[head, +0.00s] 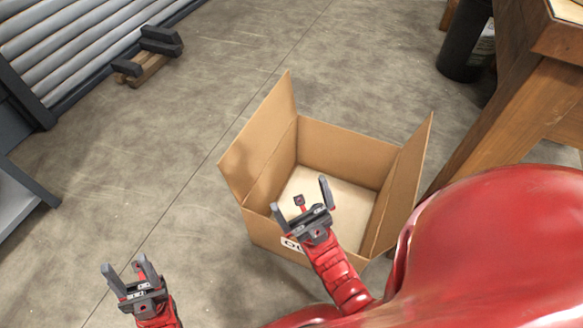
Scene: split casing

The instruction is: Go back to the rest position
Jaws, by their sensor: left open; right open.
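My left gripper (126,270) is open and empty at the lower left, above the bare floor. My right gripper (300,194) is open, with its fingers over the near side of an open cardboard box (345,150). A small dark and red item (299,200) shows between the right fingers; I cannot tell whether it is a part of the gripper or something in the box. The box stands on the floor with side flaps raised, and its visible bottom looks empty. Part of its front wall is hidden behind my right gripper and arm.
A wooden workbench (535,95) stands at the right, close to the box, with a dark bin (464,45) behind it. The concrete floor (140,150) left of the box is clear.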

